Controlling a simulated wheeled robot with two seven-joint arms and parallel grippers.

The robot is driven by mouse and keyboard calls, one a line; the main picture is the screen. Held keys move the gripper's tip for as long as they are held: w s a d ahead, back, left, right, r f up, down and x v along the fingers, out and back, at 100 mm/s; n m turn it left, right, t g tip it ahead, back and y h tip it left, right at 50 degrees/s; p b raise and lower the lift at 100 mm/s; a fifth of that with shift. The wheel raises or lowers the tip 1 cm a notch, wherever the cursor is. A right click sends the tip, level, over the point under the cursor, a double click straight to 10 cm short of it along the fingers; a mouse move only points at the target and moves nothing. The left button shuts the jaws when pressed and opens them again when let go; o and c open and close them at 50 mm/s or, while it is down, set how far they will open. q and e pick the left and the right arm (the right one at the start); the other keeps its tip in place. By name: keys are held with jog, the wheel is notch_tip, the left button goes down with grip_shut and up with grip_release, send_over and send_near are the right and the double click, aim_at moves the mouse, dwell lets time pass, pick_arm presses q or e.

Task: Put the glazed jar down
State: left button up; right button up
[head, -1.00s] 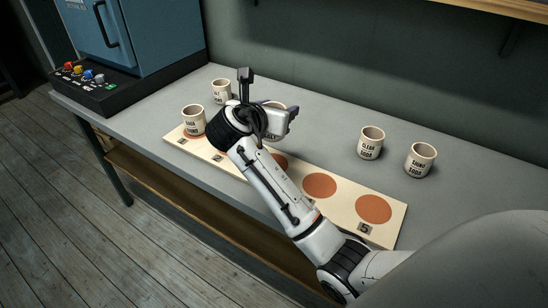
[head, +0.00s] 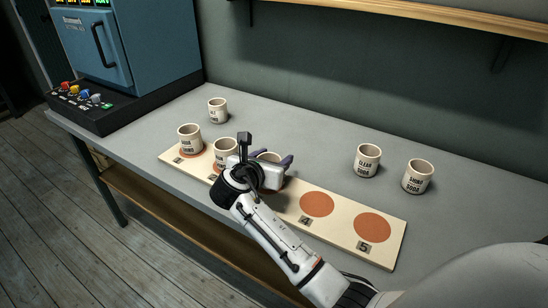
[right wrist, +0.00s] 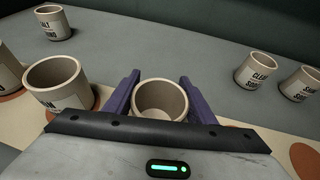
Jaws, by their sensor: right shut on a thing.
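A cream jar (head: 268,156) is held between the purple fingers of my right gripper (head: 270,162). In the right wrist view I look into the open mouth of this jar (right wrist: 160,100), with one finger of the gripper (right wrist: 160,98) on each side. The jar is upright, at the third place of the long cream board (head: 345,240). The gripper hides its label and most of its base, so I cannot tell whether it touches the board. My left gripper is out of view.
Jars stand on the board's first (head: 190,136) and second (head: 226,148) places, the second close to my gripper. Orange discs four (head: 316,204) and five (head: 372,227) are bare. Behind stand a jar at left (head: 217,108) and two at right (head: 368,158) (head: 418,175).

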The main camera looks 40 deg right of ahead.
jog(key=o, duration=1.1)
jog(key=shift+f, duration=0.1)
jog(key=shift+o, duration=0.2)
jog(key=shift+s+a+r, duration=0.1)
jog(key=shift+a+r, duration=0.05)
jog(key=shift+r, duration=0.15)
jog(key=v, duration=1.1)
jog(key=shift+s+a+p, duration=0.2)
jog(key=shift+a+p, duration=0.05)
jog(key=shift+p, duration=0.05)
jog(key=shift+r, duration=0.1)
